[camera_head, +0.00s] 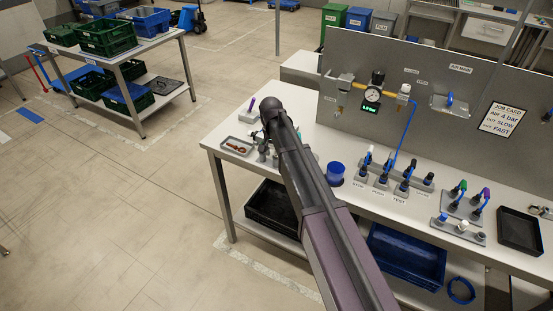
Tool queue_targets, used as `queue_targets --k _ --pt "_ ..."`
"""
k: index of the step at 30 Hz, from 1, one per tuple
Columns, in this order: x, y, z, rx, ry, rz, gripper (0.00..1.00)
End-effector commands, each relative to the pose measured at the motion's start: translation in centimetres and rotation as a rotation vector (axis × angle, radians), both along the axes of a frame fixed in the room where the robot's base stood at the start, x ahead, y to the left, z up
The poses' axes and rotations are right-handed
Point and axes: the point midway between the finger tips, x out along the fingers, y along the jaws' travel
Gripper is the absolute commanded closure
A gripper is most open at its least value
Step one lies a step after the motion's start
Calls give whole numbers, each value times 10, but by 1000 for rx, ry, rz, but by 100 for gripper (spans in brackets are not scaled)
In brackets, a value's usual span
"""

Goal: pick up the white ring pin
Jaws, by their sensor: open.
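I cannot surely make out the white ring pin. My gripper (268,154) is at the left end of the bench, pointing down and partly hidden by my arm. It is open, with nothing seen in it. It is just right of a grey tray (223,146) and far left of the white-topped piece.
Labelled holders with black and blue fittings (381,182) line the bench (330,206). A blue cup (335,171) stands right of my arm. An upright panel (440,75) with a gauge (372,95) closes off the back. A black tray (519,232) lies at right.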

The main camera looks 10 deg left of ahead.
Motion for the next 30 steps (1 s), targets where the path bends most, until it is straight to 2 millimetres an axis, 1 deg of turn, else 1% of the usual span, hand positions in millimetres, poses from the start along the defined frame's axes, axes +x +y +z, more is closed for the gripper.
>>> queue_targets --k 3,20,21,23,24,26,30 --pt "0 0 -3 0 0 0 46" --pt "0 0 -3 0 0 0 46" --pt "0 0 -3 0 0 0 52" --pt "0 0 -3 0 0 0 70" --pt "0 0 -3 0 0 0 82" --pt "0 0 -3 0 0 0 100" --pt "0 0 -3 0 0 0 100"
